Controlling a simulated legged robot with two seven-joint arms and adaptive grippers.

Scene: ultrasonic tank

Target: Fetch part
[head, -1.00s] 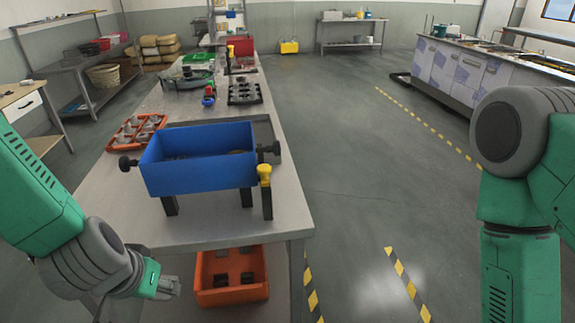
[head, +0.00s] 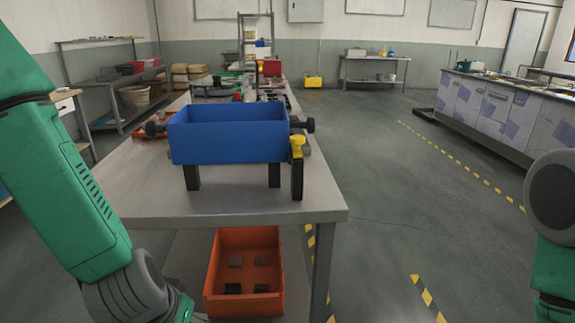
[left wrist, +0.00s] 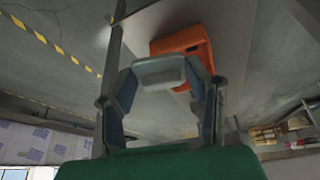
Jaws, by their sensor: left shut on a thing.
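My left gripper (left wrist: 160,75) is shut on a small grey part (left wrist: 162,77), seen between its fingertips in the left wrist view. In the head view only the wrist end of my left arm shows at the bottom edge, left of the orange bin; the held part cannot be made out there. The orange bin (head: 214,272) sits on the lower shelf under the table, with several dark grey blocks (head: 236,261) on its floor. The bin also shows in the left wrist view (left wrist: 185,42), beyond the gripper. My right gripper is out of view.
A blue tank (head: 228,143) with black side knobs stands on black legs on the table (head: 140,197). A yellow-topped post (head: 297,147) stands at its right front. Open floor lies right of the table. A long cabinet (head: 486,106) stands at far right.

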